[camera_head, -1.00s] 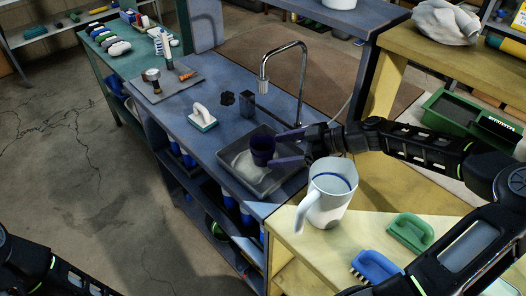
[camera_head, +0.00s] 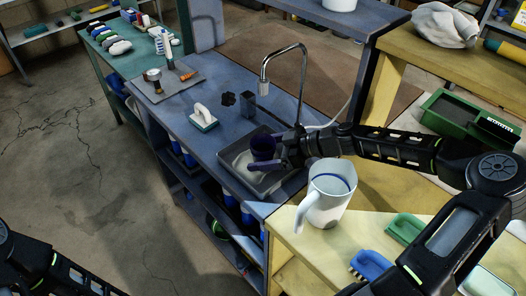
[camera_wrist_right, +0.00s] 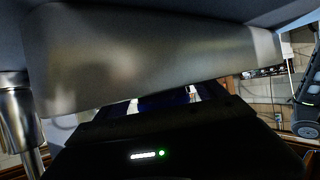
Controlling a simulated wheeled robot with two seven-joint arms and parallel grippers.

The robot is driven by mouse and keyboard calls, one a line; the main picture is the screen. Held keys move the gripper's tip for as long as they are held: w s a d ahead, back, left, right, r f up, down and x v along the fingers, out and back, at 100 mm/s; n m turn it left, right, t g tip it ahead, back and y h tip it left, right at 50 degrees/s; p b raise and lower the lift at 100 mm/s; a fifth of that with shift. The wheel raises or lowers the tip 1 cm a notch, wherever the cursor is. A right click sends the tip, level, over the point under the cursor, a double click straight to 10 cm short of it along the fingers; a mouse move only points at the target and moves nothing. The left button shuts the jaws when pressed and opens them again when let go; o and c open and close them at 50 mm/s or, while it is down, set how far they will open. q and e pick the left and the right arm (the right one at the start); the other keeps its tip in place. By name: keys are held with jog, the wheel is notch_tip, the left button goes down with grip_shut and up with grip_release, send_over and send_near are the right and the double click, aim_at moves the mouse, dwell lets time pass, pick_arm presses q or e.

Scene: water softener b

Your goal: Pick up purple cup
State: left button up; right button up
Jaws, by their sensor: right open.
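The purple cup (camera_head: 262,146) is upright over the sink basin in the head view, partly hidden by my gripper. My right gripper (camera_head: 267,153) is open and comes in from the right, its fingers on either side of the cup. Whether they touch it I cannot tell. In the right wrist view a dark blue-purple patch (camera_wrist_right: 166,101), perhaps the cup, shows between light strips; a large grey surface covers much of that view. My left arm enters at the lower left, with its gripper out of sight.
The grey sink basin (camera_head: 262,184) is set in the blue counter, with a curved faucet (camera_head: 303,75) behind it. A white pitcher (camera_head: 328,198) stands close below my right forearm. A white-handled brush (camera_head: 203,117) lies left of the sink.

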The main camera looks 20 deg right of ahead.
jog(key=shift+c, duration=0.4)
jog(key=c, duration=1.4)
jog(key=shift+r, duration=0.15)
notch_tip(320, 180, up, 10)
jog(key=shift+f+b, duration=0.1)
jog(key=shift+b, duration=0.4)
